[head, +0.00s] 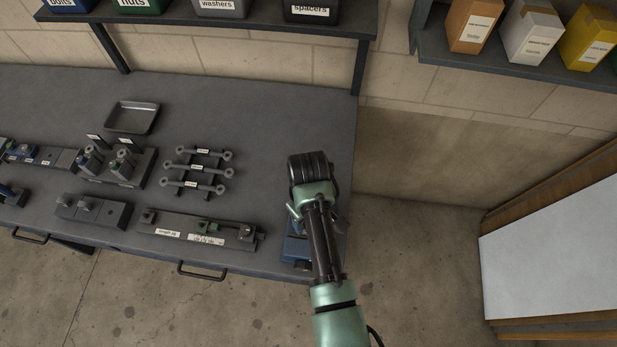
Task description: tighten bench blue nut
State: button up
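A dark fixture block (133,178) stands on the bench at the left, with small tags behind it. A small blue part (90,158), perhaps the blue nut, sits on it beside a green one (122,160). More blue parts (22,152) show on a dark assembly at the far left edge. All are too small to tell how they sit on their studs. My arm reaches over the bench's right end, well to the right of the fixture. Its far end (308,168) is dark; no fingertips can be made out, nor anything held.
Three labelled wrenches (199,168) lie on a rack at mid-bench. A long grey fixture (195,232) lies near the front edge. An empty tray (132,117) stands at the back. A blue object (294,248) is partly hidden by my arm. Labelled bins (220,8) stand overhead.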

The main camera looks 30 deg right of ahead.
jog(key=shift+f, duration=0.15)
grip_shut()
